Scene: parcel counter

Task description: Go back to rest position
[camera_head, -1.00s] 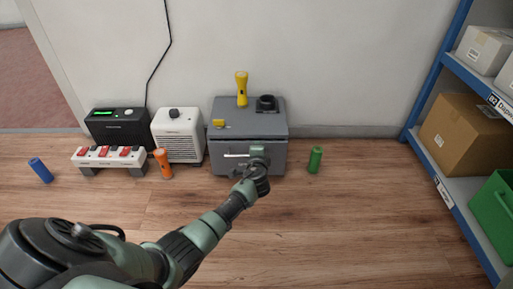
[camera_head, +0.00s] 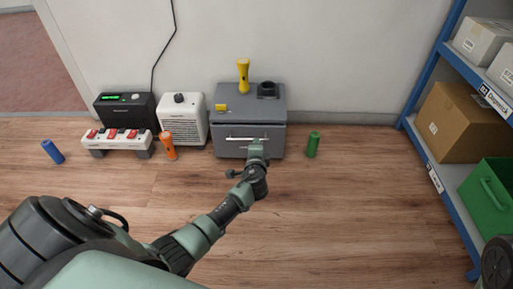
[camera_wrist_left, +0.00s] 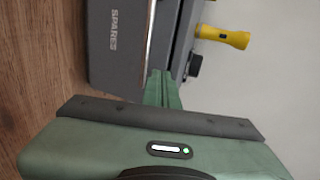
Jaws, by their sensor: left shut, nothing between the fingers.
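My left gripper (camera_head: 258,146) is shut and empty, just in front of the grey box (camera_head: 250,98), low by its front handle (camera_head: 240,139). In the left wrist view the shut fingers (camera_wrist_left: 163,78) point at the grey box (camera_wrist_left: 118,60), whose front reads SPARES. I cannot tell whether the fingers touch the box. A yellow flashlight (camera_head: 243,74) stands upright on top of the box and also shows in the wrist view (camera_wrist_left: 222,37). My right gripper is not in view.
A green cylinder (camera_head: 313,145) stands right of the box. An orange flashlight (camera_head: 167,145), white heater (camera_head: 181,122), red-switched power strip (camera_head: 117,141), black device (camera_head: 124,108) and blue cylinder (camera_head: 53,152) are left. A blue shelf (camera_head: 440,185) is at right.

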